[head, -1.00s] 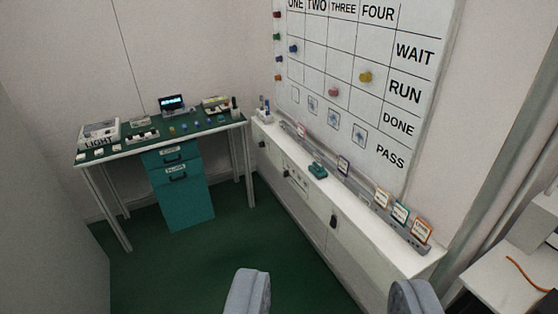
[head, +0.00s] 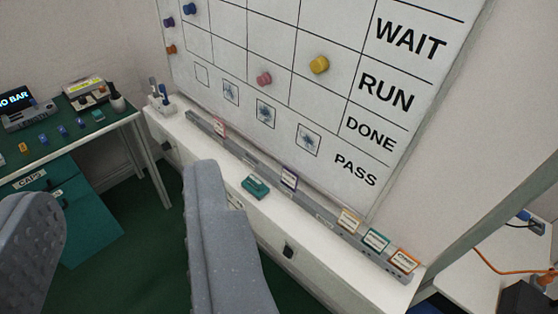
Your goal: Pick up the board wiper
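The right finger stands in front of the cabinet, to the left of the teal block in the picture, and hides part of the cabinet front. The gripper is apart from the block.
A grey rail (head: 328,227) with several upright cards runs along the ledge behind the block. The whiteboard (head: 338,95) rises behind it. A pen holder (head: 160,103) stands at the ledge's far left end. A bench (head: 70,137) with small parts is at left, another table at right.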

